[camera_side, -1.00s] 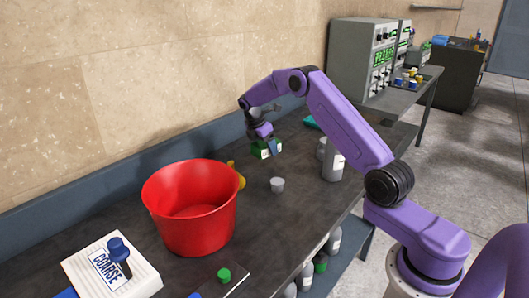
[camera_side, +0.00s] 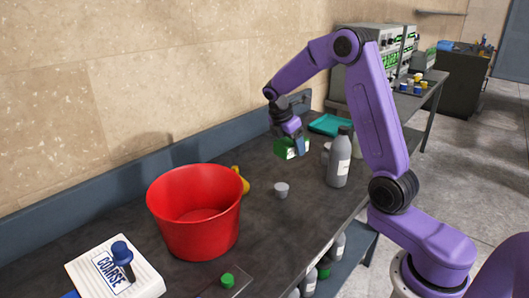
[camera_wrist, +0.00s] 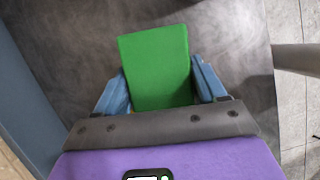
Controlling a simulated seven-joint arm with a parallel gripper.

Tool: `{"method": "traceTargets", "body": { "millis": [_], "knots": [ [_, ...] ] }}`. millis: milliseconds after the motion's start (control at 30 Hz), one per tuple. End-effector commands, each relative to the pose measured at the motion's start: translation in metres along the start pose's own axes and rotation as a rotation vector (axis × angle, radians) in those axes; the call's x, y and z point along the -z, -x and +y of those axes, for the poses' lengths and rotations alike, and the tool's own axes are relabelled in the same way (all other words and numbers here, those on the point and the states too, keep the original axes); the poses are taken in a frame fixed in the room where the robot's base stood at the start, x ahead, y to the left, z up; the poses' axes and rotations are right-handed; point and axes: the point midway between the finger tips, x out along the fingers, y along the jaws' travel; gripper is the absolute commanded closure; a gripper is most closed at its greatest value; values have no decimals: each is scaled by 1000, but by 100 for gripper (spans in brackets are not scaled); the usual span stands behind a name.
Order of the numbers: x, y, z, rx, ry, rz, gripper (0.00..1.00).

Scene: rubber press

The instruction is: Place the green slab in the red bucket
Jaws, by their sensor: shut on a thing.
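The green slab (camera_wrist: 157,65) is held between the blue fingers of my gripper (camera_wrist: 163,92) in the wrist view. In the side view the green slab (camera_side: 285,150) hangs below my gripper (camera_side: 297,146), above the dark bench; its far parts are hidden. My gripper is shut on it. The red bucket (camera_side: 195,238) stands upright and open on the bench, to the left of and nearer the camera than my gripper. Its visible inside looks empty. The bucket does not show in the wrist view.
A grey bottle (camera_side: 339,165) stands just right of my gripper. A small grey cup (camera_side: 281,190) sits between gripper and bucket. A yellow object (camera_side: 243,180) lies partly hidden behind the bucket. A teal tray (camera_side: 328,125) lies farther back. A COARSE box (camera_side: 95,270) lies at front left.

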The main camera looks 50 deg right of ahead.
Motion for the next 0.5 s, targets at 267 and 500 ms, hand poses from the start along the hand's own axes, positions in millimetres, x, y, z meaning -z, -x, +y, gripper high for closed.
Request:
{"method": "traceTargets", "body": {
  "millis": [267,500],
  "knots": [
    [-8,22,-1,-7,-3,-1,74],
    [-6,54,2,-18,38,0,74]
  ]
}}
